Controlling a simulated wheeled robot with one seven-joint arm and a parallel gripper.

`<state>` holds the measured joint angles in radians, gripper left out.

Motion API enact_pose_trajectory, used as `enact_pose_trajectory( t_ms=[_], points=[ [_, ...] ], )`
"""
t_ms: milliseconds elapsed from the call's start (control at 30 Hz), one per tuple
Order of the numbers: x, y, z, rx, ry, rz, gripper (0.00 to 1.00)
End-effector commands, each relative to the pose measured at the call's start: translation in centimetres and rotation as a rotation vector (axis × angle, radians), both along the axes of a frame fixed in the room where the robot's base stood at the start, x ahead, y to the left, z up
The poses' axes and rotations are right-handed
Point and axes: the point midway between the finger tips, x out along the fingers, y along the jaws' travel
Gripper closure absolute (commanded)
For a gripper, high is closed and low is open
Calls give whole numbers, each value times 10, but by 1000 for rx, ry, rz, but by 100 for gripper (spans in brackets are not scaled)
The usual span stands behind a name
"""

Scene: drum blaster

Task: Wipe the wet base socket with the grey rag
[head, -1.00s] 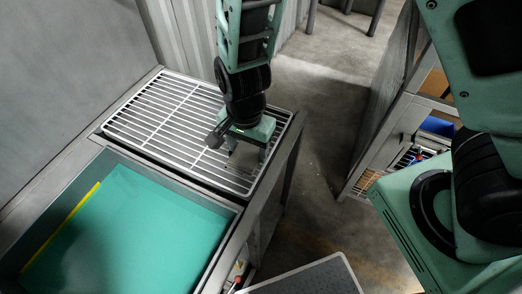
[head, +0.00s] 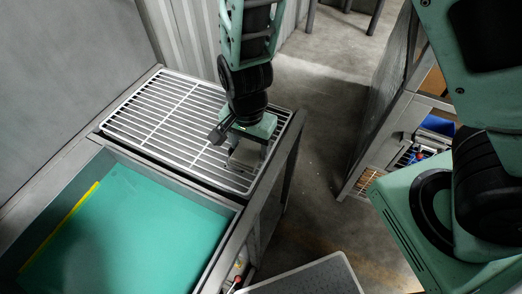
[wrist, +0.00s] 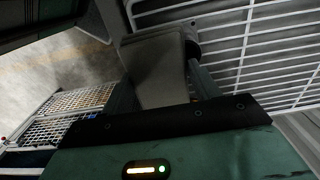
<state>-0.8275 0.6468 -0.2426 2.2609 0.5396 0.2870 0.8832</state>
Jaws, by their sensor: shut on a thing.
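My gripper (head: 247,156) points down over the right part of the white wire rack. It is shut on a flat grey thing, which looks like the grey rag (wrist: 158,70). In the wrist view the rag stretches out between the fingers, beside the rack bars. I cannot make out the base socket in either view.
The white wire rack (head: 165,112) lies on a grey bench. In front of it is a walled bay with a green floor (head: 130,225) and a yellow strip (head: 60,228). A grey shelf unit (head: 385,125) stands to the right, across open floor.

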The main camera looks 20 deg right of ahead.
Motion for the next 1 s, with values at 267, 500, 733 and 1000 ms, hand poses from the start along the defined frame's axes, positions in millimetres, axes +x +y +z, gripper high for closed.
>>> enact_pose_trajectory(
  t_ms=[267,500,733,1000],
  points=[
    [9,-9,0,0,0,0,57],
    [8,-9,0,0,0,1,57],
    [2,-2,1,-1,1,2,57],
    [-11,11,2,0,0,2,57]
  ],
)
